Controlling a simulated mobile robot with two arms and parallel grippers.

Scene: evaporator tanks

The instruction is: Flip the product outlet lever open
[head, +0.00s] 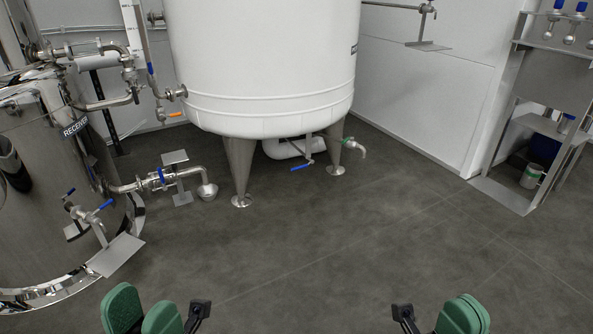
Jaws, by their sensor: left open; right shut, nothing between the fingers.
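No label in view names the product outlet, so I cannot tell which lever it is. The steel receiver (60,190) at left has low valves with a blue lever (105,205) and a smaller blue handle (70,191). A valve with a blue part (161,177) sits on its side pipe. Under the white tank (265,60) are a blue lever (301,167) and a bent outlet pipe (355,148) with a green part. My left gripper (143,314) is open and empty at the bottom left. My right gripper (463,314) is shut and empty at the bottom right. Neither touches any valve.
The dark floor (300,250) between my grippers and the tank is clear. The tank stands on steel legs (240,172). An orange lever (173,115) is on its left side. A flat metal plate (116,255) is by the receiver. A shelf unit (535,130) stands at right.

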